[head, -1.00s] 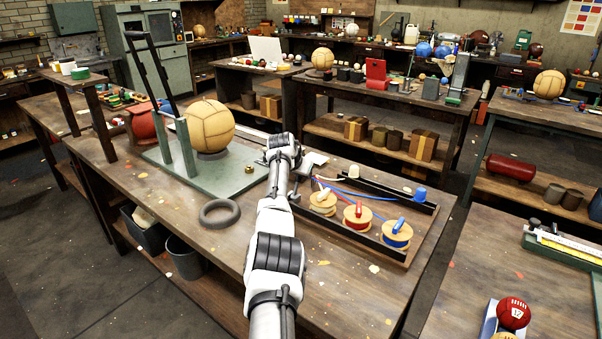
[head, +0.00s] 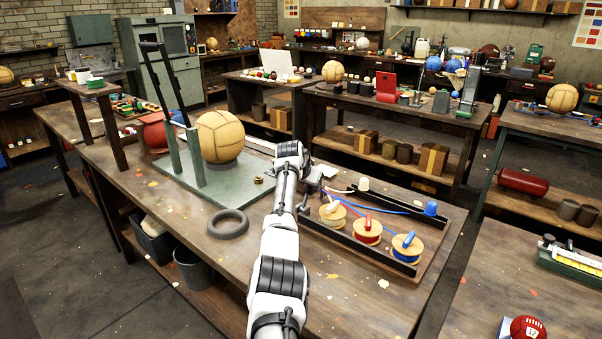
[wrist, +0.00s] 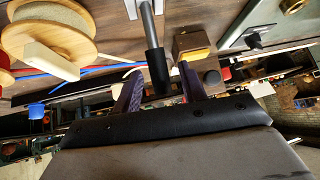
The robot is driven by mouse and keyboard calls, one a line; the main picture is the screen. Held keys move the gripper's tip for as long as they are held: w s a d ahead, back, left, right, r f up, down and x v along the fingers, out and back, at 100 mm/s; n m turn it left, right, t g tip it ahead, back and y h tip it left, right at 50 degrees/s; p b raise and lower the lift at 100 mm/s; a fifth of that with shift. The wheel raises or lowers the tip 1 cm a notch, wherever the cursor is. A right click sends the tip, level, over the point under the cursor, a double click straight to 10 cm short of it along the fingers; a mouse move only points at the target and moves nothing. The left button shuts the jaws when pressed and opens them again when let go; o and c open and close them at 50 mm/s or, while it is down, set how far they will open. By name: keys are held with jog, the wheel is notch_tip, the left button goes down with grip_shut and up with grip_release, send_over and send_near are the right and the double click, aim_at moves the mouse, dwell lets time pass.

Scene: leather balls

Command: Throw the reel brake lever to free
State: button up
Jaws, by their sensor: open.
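A lever with a metal rod and a black grip (wrist: 155,65) shows in the wrist view, with its grip end between the fingers of my open gripper (wrist: 160,72). I cannot tell whether either finger touches it. No marking for free or brake is readable. The spool with a cream tab (wrist: 48,42) is at the left of the wrist view. In the head view, my arm hides most of my gripper and the lever. The cream-tab spool (head: 332,217), red-tab spool (head: 366,234) and blue-tab spool (head: 406,250) sit right of my arm.
A black rail (head: 352,245) runs in front of the spools. A blue cap (head: 430,208) and a white cap (head: 362,184) stand behind them. A dark ring (head: 227,223) and a green press base (head: 215,186) with a tan ball (head: 221,136) lie left of my arm.

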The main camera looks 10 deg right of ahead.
jog(key=b+v, duration=0.3)
jog(key=v, duration=0.9)
jog(key=shift+s+b, duration=0.15)
jog(key=shift+b, duration=0.2)
